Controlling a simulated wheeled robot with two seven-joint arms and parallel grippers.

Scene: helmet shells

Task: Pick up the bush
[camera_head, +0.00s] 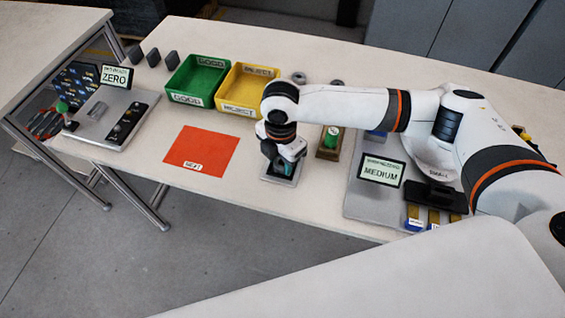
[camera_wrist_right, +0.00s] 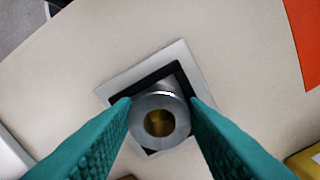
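The bush (camera_wrist_right: 160,103) shows in the right wrist view as a silver ring with a brass-coloured bore. It is upright, over a dark square recess in a light grey holder (camera_wrist_right: 118,91). My right gripper (camera_wrist_right: 160,101) points down at it, one teal finger on each side of the ring. The fingers are at or very close to its sides; I cannot tell whether they press on it. In the head view my right gripper (camera_head: 281,166) is down at the holder (camera_head: 276,180) and hides the bush. My left gripper is not in view.
An orange-red mat (camera_head: 202,150) lies left of the holder. Green (camera_head: 190,99) and yellow (camera_head: 240,109) trays stand behind. A green-topped part stands in a brown stand (camera_head: 328,152) to the right. Display units reading ZERO (camera_head: 116,76) and MEDIUM (camera_head: 380,171) flank the work area.

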